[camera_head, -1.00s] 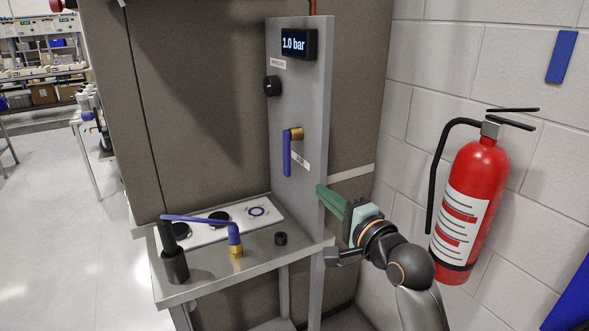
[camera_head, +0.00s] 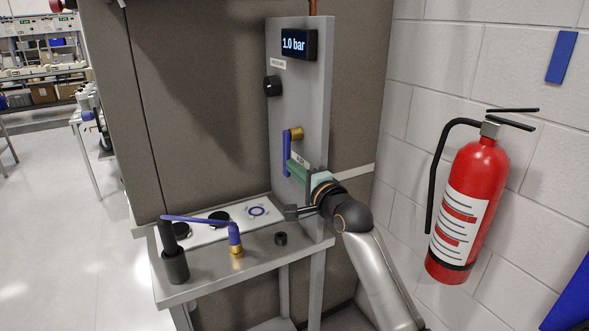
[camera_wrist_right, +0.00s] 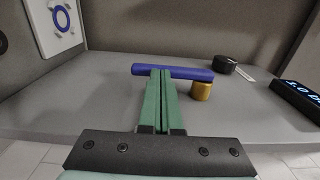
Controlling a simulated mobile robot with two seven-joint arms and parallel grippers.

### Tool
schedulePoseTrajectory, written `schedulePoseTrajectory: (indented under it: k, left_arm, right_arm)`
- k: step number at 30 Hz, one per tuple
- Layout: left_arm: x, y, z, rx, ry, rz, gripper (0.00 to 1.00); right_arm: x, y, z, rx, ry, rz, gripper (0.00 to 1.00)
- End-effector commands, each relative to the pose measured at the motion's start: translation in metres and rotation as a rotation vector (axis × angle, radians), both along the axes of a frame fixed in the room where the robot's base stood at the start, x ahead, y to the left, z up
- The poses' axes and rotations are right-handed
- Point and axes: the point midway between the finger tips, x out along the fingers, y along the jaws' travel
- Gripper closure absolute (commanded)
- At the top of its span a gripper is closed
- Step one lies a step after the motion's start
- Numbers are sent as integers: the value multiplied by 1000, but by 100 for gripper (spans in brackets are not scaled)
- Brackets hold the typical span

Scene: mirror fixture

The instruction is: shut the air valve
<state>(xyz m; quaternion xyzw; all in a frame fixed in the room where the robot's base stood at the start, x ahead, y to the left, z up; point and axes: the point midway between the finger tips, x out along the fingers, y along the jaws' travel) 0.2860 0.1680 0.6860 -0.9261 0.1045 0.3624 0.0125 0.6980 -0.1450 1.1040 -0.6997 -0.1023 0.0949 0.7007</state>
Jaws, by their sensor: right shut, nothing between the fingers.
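The air valve is a blue lever (camera_head: 287,155) on a brass fitting (camera_head: 297,133), mounted on the upright grey panel. The lever hangs straight down. In the right wrist view the lever (camera_wrist_right: 180,71) lies across the picture, with the brass fitting (camera_wrist_right: 202,91) near its right end. My right gripper (camera_head: 291,168) has green fingers, shut and empty. Its tips (camera_wrist_right: 161,74) are at the lever, toward the end away from the fitting; I cannot tell whether they touch it. A display (camera_head: 293,44) above reads 1.0 bar. My left gripper is out of view.
A black knob (camera_head: 272,86) sits on the panel above the valve. Below, a bench (camera_head: 205,285) holds a blue tube (camera_head: 200,219) with a brass fitting, a black holder (camera_head: 175,265) and a white plate (camera_head: 263,203). A red extinguisher (camera_head: 466,208) hangs on the right wall.

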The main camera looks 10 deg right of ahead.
Motion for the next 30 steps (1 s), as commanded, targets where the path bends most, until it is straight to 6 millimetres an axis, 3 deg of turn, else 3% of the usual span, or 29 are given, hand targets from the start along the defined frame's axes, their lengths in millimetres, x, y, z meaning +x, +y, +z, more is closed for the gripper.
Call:
schedulePoseTrajectory:
  k: [11,19,24,30]
  left_arm:
    - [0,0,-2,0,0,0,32]
    - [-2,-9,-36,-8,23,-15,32]
    - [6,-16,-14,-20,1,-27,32]
    - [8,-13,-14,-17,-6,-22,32]
  right_arm:
    - [1,0,-1,1,-4,0,100]
    - [11,4,-13,38,-116,1,100]
    - [25,8,-9,40,-128,1,100]
    - [29,8,-10,37,-130,0,100]
